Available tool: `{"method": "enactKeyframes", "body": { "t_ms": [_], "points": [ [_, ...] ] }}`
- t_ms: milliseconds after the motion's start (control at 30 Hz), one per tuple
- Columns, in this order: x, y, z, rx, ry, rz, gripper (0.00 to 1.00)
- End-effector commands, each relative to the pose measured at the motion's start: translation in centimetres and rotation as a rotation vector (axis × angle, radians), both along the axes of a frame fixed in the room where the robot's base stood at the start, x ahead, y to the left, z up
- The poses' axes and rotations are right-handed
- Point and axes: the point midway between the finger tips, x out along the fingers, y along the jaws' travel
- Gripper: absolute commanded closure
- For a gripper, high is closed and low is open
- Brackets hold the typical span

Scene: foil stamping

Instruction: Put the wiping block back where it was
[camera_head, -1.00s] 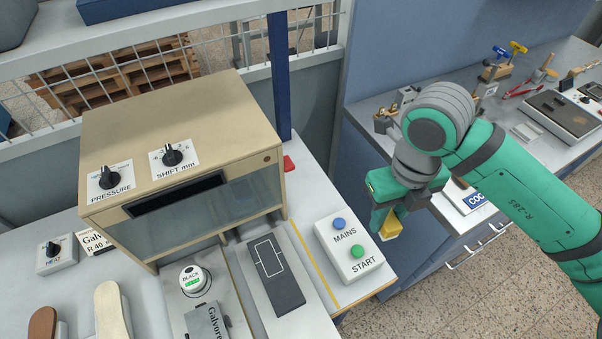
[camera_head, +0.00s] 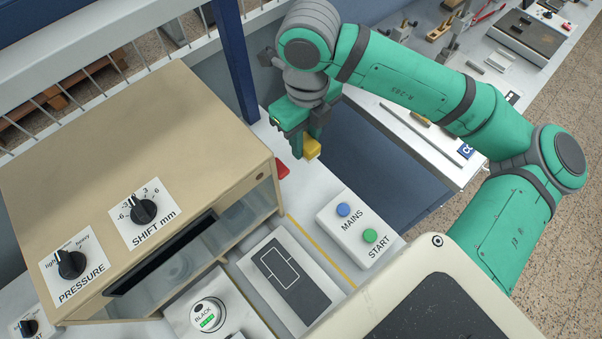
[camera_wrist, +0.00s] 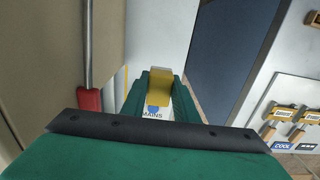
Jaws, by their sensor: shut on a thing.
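The wiping block appears to be the small yellow block (camera_head: 312,148) at my fingertips; it also shows in the wrist view (camera_wrist: 159,88). My gripper (camera_head: 308,143) is shut on it and holds it up near the far right corner of the beige machine, close to a red part (camera_head: 282,170). In the wrist view the block sits between my two green fingers, above the white surface with the MAINS label partly hidden below. I cannot tell the block's height above the bench.
The beige stamping machine (camera_head: 120,150) stands at left. A white box with MAINS and START buttons (camera_head: 357,228) sits right of a dark plate (camera_head: 290,278). A blue post (camera_head: 236,60) rises behind. A second bench with tools (camera_head: 490,62) lies beyond a blue-sided gap.

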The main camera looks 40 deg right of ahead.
Motion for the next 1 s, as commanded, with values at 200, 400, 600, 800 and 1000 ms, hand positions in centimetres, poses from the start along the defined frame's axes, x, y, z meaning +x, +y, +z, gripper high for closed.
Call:
{"method": "enactKeyframes", "body": {
  "t_ms": [200,400,600,800,1000],
  "points": [
    [-0.1,0.1,-5.2,0.005,0.001,-0.002,0.97],
    [-0.1,0.1,-9.3,0.004,0.002,-0.002,0.97],
    [0.0,0.0,-11.1,0.002,0.0,-0.001,0.97],
    [-0.1,0.1,-13.4,0.004,0.0,-0.003,0.97],
    [-0.1,0.1,-15.6,0.002,0.001,-0.001,0.97]
  ]
}}
